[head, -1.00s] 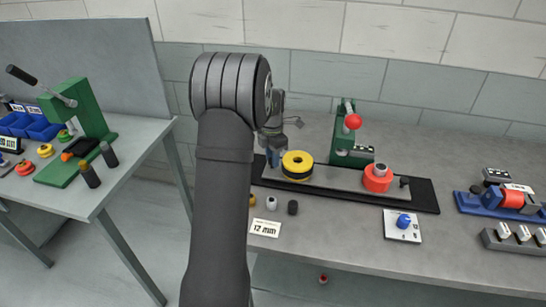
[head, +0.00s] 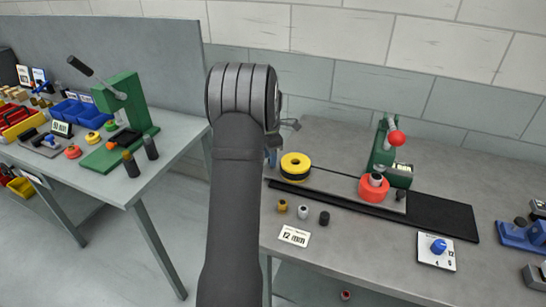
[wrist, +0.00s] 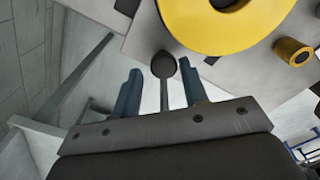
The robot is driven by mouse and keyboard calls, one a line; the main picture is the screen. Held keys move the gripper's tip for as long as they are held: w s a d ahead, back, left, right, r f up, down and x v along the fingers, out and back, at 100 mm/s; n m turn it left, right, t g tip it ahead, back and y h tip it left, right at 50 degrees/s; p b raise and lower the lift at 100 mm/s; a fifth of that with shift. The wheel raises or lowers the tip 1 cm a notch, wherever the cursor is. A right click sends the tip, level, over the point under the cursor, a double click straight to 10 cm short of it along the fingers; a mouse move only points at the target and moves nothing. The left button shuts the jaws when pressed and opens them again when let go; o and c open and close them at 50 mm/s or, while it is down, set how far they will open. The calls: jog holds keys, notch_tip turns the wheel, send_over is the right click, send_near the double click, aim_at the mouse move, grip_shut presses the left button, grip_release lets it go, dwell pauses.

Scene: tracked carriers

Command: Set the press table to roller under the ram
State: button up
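The press table is a grey sliding plate (head: 330,186) on a black base (head: 445,215). It carries a yellow roller (head: 295,166) at its left and a red roller (head: 373,187) at its right. The green press (head: 383,150) with a red ball handle stands behind, a little right of the red roller. A dark round knob (wrist: 163,65) on a thin stem shows in the wrist view. My gripper (wrist: 160,78) is open, with a finger on each side of the knob and gaps visible. In the head view my arm mostly hides my gripper (head: 270,157).
A yellow bushing (head: 282,206) and two small cylinders stand by a "12 mm" card (head: 294,236) in front. A blue dial (head: 438,246) on a white plate lies at right. Another table (head: 180,135) with a green press and bins stands left, across a floor gap.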

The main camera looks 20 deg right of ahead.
jog(key=shift+o, duration=0.5)
jog(key=shift+s+d, duration=0.1)
notch_tip(320, 180, up, 17)
jog(key=shift+r, duration=0.2)
jog(key=shift+f, duration=0.1)
notch_tip(320, 180, down, 17)
jog(key=shift+f, duration=0.1)
jog(key=shift+s+d, duration=0.2)
dwell(0.5)
